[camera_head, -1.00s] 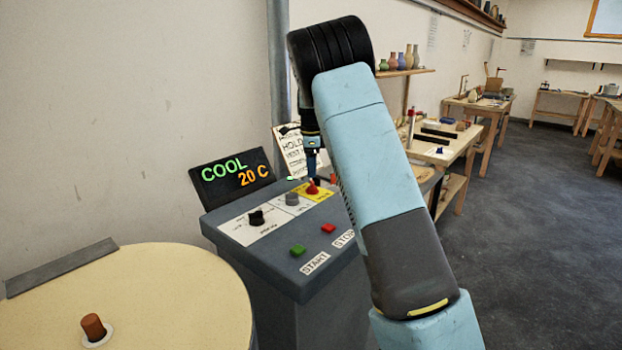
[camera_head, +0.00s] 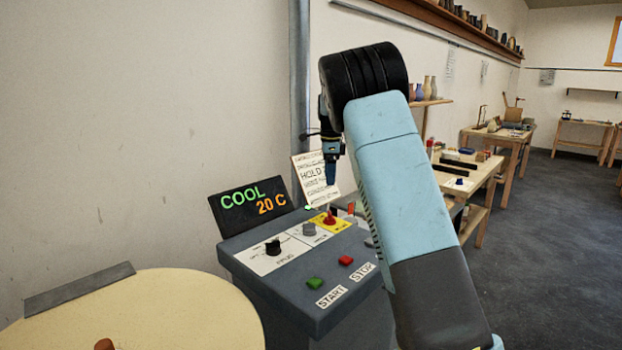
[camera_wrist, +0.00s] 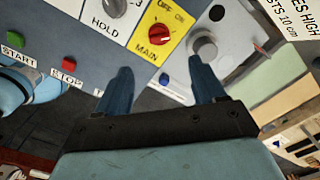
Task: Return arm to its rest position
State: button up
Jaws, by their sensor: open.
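My gripper (camera_head: 331,172) is raised above the back of the grey control panel (camera_head: 300,262), beside the red main knob (camera_head: 329,217). In the wrist view my gripper (camera_wrist: 160,82) has its two blue fingers spread apart with nothing between them. The red main knob (camera_wrist: 158,37) on its yellow plate shows just beyond the fingers, apart from them. A grey knob (camera_wrist: 204,48) lies past the right finger. My blue arm crosses the head view and hides the panel's right side.
A display (camera_head: 250,205) reads COOL 20 C. A paper sign (camera_head: 314,178) stands behind the panel. Green start (camera_head: 314,284) and red stop (camera_head: 346,260) buttons are on its front. A round pale-topped drum (camera_head: 150,315) stands left. Workbenches (camera_head: 480,185) stand to the right; floor beyond is open.

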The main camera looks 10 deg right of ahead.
jog(key=s+d+r+n+t, duration=0.1)
jog(key=s+r+n, duration=0.25)
jog(key=s, duration=0.45)
jog(key=s+d+r+n+t+y, duration=0.1)
jog(key=s+r+n, duration=0.25)
jog(key=s, duration=0.55)
jog(key=s+d+r+n+t, duration=0.1)
jog(key=s+r+n, duration=0.25)
jog(key=s, duration=0.45)
jog(key=s+a+f+n+t, duration=0.1)
jog(key=s+f+n, duration=0.1)
jog(key=s, duration=0.6)
jog(key=s+a+f+n, duration=0.1)
jog(key=s+n, duration=0.3)
jog(key=s, duration=0.4)
jog(key=s+f+n+t+h, duration=0.1)
jog(key=s+f+n, duration=0.2)
jog(key=s, duration=0.5)
jog(key=shift+a+t, duration=0.3)
jog(key=shift+a, duration=0.1)
